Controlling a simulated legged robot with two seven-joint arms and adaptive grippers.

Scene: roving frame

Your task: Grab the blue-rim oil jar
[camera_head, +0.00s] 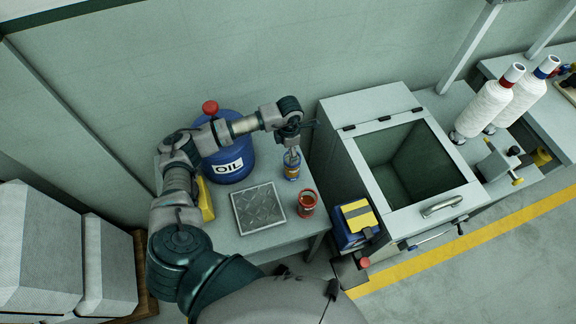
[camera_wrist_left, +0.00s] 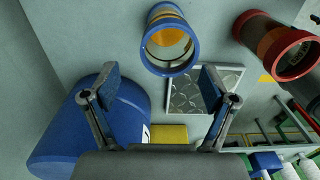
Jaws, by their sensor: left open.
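The blue-rim oil jar (camera_head: 291,173) stands upright near the far right edge of the small grey table (camera_head: 262,240). In the left wrist view the blue-rim jar (camera_wrist_left: 165,68) appears at the top centre, with its round blue rim and a yellowish inside. My left gripper (camera_head: 292,153) is just above the jar in the head view. In the wrist view its two fingers (camera_wrist_left: 160,82) are spread apart and empty, with the jar beyond and between them. Contact with the jar cannot be made out. My right gripper is not in view.
A red-rim jar (camera_head: 307,204) stands close by, also seen in the wrist view (camera_wrist_left: 272,45). A large blue oil drum (camera_head: 231,170) and a metal tread plate (camera_head: 258,208) share the table. A grey open bin (camera_head: 348,165) stands to the right.

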